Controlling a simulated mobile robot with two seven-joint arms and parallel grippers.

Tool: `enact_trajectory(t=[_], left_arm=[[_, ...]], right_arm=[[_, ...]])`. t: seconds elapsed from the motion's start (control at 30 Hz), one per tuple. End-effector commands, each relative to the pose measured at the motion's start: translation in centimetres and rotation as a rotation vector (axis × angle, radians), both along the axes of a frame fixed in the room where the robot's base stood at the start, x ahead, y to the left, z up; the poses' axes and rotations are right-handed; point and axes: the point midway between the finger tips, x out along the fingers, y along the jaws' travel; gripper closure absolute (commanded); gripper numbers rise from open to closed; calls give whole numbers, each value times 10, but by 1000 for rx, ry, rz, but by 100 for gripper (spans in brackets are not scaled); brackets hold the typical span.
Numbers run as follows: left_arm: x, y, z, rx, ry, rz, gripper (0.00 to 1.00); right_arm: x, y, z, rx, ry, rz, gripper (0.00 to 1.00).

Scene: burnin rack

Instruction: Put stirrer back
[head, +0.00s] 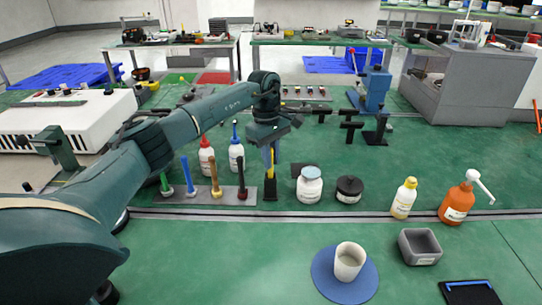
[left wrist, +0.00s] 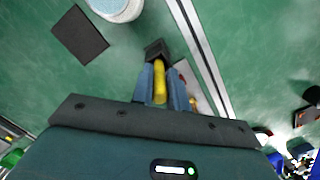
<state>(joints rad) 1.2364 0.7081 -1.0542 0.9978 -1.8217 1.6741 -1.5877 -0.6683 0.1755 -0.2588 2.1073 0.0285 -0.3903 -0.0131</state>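The stirrer (head: 270,186) has a yellow handle and a black flat lower end and hangs upright under my left gripper (head: 270,150). In the left wrist view its yellow handle (left wrist: 159,84) sits between the two blue-grey fingers of my left gripper (left wrist: 160,98), which are shut on it. Its black end (left wrist: 156,49) points away from the wrist. I cannot tell whether the black end touches the green surface. My right gripper is not in view.
Two bottles (head: 206,157) (head: 236,156) stand behind the rack. A cream cup (head: 348,262) is on a blue round mat (head: 322,280) in front. The green surface ahead of the rack is clear.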

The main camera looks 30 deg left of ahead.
Motion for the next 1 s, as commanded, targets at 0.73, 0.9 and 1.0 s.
enact_trajectory(t=[0.73, 0.9, 1.0], left_arm=[[2, 4, 36, 0, -5, 1, 65], [3, 9, 74, 0, -4, 2, 65], [3, 11, 93, -1, -3, 1, 65]], right_arm=[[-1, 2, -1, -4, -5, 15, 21], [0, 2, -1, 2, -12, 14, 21], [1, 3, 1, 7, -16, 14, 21]])
